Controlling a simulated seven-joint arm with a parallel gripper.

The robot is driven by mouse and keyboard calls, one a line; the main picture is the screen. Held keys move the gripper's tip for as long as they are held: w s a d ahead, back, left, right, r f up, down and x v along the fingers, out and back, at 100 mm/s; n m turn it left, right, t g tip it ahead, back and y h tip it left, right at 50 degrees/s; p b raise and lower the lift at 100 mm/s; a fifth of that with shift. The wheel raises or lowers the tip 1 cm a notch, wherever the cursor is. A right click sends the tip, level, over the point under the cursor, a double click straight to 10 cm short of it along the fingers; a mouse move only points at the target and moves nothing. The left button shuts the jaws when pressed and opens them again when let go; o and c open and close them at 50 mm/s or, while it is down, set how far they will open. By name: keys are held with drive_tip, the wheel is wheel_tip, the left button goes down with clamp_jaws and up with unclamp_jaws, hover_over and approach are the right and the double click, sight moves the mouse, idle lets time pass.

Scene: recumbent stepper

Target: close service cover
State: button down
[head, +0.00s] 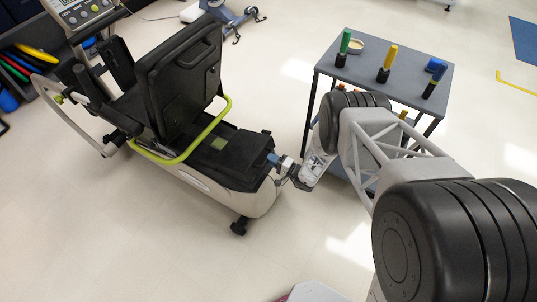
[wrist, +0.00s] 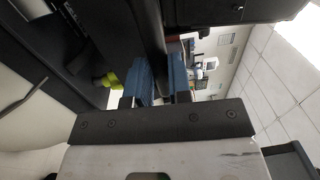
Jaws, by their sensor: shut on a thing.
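The recumbent stepper (head: 215,182) stands left of my arm, with a black seat back and a pale base. The service cover (head: 230,155) appears to be the black panel on top of the base's rear end, behind the seat. My gripper (head: 273,159) is at the panel's rear right edge. In the wrist view the blue fingers of my gripper (wrist: 162,80) stand on both sides of a dark panel edge (wrist: 151,35), shut on it. The fingers hide the gripped part. I cannot tell how far the cover stands open.
A grey cart (head: 365,72) with several coloured-handled tools stands right of the stepper, behind my arm. A lime green rail (head: 190,150) curves beside the seat. The floor in front is clear.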

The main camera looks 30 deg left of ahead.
wheel_tip(320, 180, down, 6)
drive_tip(key=d, duration=0.2)
drive_tip(key=shift+f, duration=0.25)
drive_tip(key=c, duration=1.1)
unclamp_jaws()
drive_tip(key=shift+r, duration=0.1)
drive_tip(key=shift+o, duration=0.2)
drive_tip(key=shift+d, duration=0.15)
drive_tip(key=d, duration=0.7)
drive_tip(key=shift+d+f, duration=0.25)
drive_tip(key=shift+d, duration=0.05)
